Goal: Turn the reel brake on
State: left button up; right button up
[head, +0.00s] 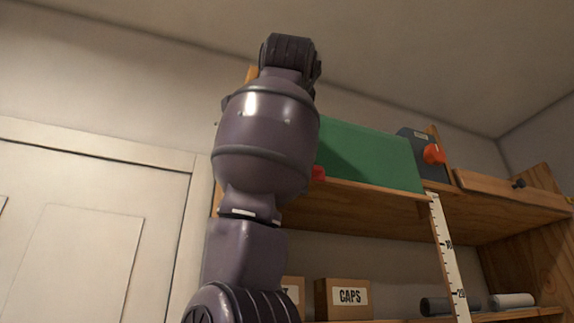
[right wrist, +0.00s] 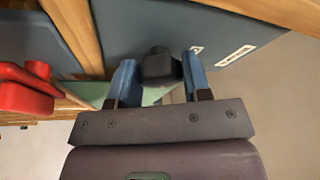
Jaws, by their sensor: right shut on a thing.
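In the right wrist view, the two blue fingers of my right gripper (right wrist: 158,78) are shut on a dark knob (right wrist: 158,62). The knob stands out from a dark grey panel (right wrist: 125,25) with small white labels, too blurred to read. I cannot tell from the lettering which control is the reel brake. In the head view, an arm of mine rises in front of the upper shelf, and its gripper is hidden. My left gripper is not in view.
A red lever (right wrist: 30,88) sits on another dark panel left of my right gripper. In the head view, an orange-red knob (head: 433,154), a green panel (head: 370,155) and a ruler (head: 448,255) are right of the arm.

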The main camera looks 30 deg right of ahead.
jog(key=shift+r+m+g, duration=0.1)
jog(key=shift+m+g, duration=0.3)
jog(key=shift+m, duration=0.5)
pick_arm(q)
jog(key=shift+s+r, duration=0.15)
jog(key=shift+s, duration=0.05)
pick_arm(e)
jog(key=shift+m+g+y, duration=0.3)
jog(key=shift+m+g, duration=0.3)
jog(key=shift+m, duration=1)
jog(key=o, duration=0.9)
jog(key=shift+a, duration=0.1)
pick_arm(q)
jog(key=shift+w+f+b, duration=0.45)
jog(key=shift+b, duration=0.55)
pick_arm(e)
jog(key=v, duration=1)
jog(key=shift+s+a, duration=0.2)
jog(key=shift+s, duration=0.15)
